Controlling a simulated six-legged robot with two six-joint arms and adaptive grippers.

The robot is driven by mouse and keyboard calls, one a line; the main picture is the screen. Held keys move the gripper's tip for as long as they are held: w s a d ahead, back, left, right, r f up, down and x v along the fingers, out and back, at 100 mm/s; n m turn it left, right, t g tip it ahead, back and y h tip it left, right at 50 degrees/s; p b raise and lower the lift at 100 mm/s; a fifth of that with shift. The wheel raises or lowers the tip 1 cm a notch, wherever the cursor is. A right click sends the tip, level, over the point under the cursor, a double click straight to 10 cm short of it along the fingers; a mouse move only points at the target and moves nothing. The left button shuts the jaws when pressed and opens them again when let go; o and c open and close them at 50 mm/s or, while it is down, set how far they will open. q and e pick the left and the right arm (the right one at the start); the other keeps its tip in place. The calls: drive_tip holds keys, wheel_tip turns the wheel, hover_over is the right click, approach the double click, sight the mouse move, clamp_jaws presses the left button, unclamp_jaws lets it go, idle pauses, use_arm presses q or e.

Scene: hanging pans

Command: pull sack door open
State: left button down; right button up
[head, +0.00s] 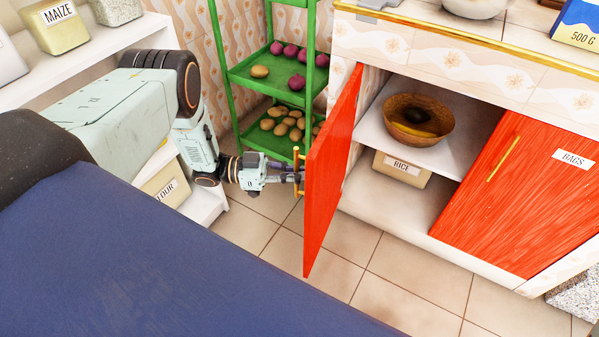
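A red cabinet door (331,172) on the left stands swung open, edge-on to me. Its gold handle (297,157) is on the face turned to the left. My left gripper (296,173) is at that handle, its fingers closed about the bar. The second red door (508,195), on the right, has a white label reading "BAGS" (572,159) and a gold handle; it is shut. No sack label shows on the open door, whose outer face is mostly turned away. My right gripper is not in view.
Inside the open cabinet, a wooden bowl (419,119) sits on the shelf above a RICE box (402,168). A green rack (272,70) with potatoes and onions stands behind my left gripper. White shelves (205,203) stand at left. Tiled floor (392,285) before the cabinet is clear.

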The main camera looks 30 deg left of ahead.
use_arm(q)
drive_tip(key=shift+s+d+f, duration=0.1)
drive_tip(key=shift+s+f, duration=0.15)
drive_tip(key=shift+s, duration=0.1)
drive_tip(key=c, duration=1.7)
unclamp_jaws()
drive_tip(key=shift+r, duration=0.1)
drive_tip(key=shift+c, duration=0.2)
drive_tip(key=shift+w+r, duration=0.1)
drive_tip(key=shift+w, duration=0.05)
drive_tip(key=v, duration=1.2)
